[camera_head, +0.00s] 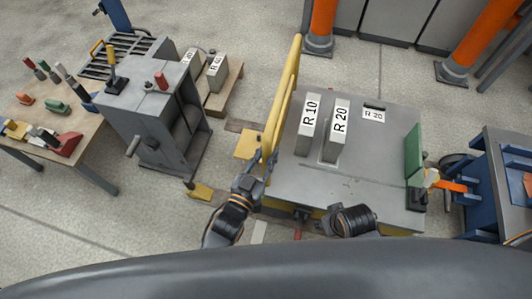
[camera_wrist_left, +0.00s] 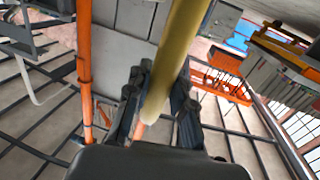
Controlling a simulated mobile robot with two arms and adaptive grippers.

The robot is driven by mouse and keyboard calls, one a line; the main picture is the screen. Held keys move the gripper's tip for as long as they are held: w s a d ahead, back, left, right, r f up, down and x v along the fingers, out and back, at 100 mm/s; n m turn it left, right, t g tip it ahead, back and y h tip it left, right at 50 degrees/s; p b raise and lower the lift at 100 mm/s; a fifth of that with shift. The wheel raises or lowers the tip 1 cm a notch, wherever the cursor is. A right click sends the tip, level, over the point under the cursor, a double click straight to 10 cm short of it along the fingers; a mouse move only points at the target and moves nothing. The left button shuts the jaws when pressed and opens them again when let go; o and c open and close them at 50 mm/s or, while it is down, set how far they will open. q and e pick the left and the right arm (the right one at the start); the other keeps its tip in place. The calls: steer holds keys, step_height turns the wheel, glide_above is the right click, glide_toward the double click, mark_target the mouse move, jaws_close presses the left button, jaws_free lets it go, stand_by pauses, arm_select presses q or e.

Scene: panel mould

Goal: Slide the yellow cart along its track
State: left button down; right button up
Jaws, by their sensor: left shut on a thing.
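The yellow cart has a grey top (camera_head: 385,185), with yellow showing along its lower front edge. A yellow handle bar (camera_head: 284,95) runs along its left side; the bar also passes between the fingers in the left wrist view (camera_wrist_left: 172,65). My left gripper (camera_head: 265,162) is shut on the near part of this bar. In the left wrist view its two dark fingers (camera_wrist_left: 158,100) stand on either side of the bar. My right arm is at the cart's near edge, with its dark wrist in view; its fingers are too unclear to tell their state.
Blocks marked R 10 (camera_head: 308,125) and R 20 (camera_head: 337,130) stand on the cart top. A green plate (camera_head: 413,152) stands at its right. A grey machine (camera_head: 150,115) and a tool table (camera_head: 60,125) are left; a blue-framed bench (camera_head: 500,175) is right. Orange posts (camera_head: 322,22) stand behind.

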arm_select(q)
steer(key=c, duration=1.1)
jaws_free()
steer(key=shift+s+f, duration=0.1)
steer(key=shift+c, duration=0.2)
steer(key=v, duration=1.2)
